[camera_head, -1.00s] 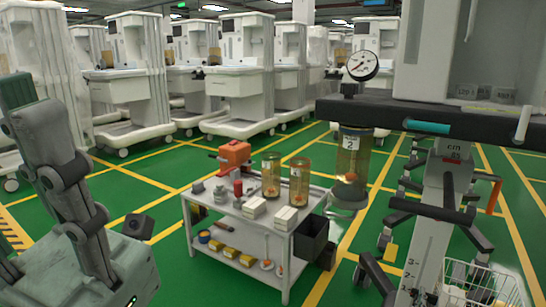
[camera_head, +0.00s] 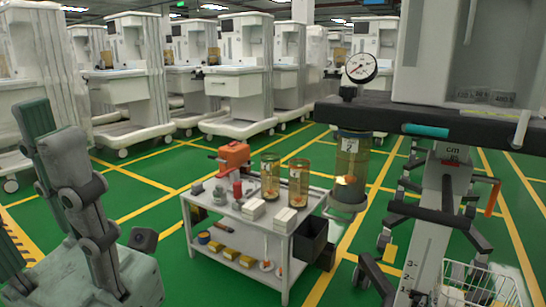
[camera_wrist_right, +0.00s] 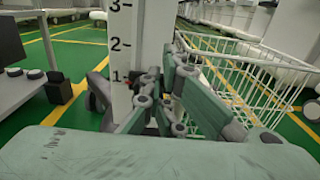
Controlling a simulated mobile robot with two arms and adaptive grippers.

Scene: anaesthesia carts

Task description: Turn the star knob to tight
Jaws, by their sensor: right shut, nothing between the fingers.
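I cannot clearly pick out the star knob in either view. The scale post (camera_head: 434,210) with its cm marks stands at the right of the head view. In the right wrist view the post (camera_wrist_right: 124,40) is close, with 3, 2 and 1 on it. My right gripper (camera_wrist_right: 158,84) is shut and empty in front of its lower part. Its fingers hide part of the post near mark 1, where a small dark and red part (camera_wrist_right: 133,77) shows. My left gripper (camera_head: 55,145) is at the left of the head view, far from the post; its opening cannot be judged.
A dark beam (camera_head: 400,117) carries a pressure gauge (camera_head: 361,67) and a hanging amber jar (camera_head: 351,160). A trolley (camera_head: 285,238) with jars, boxes and tools stands mid-floor. A white wire basket (camera_wrist_right: 250,75) is right of the post. Green floor lies between.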

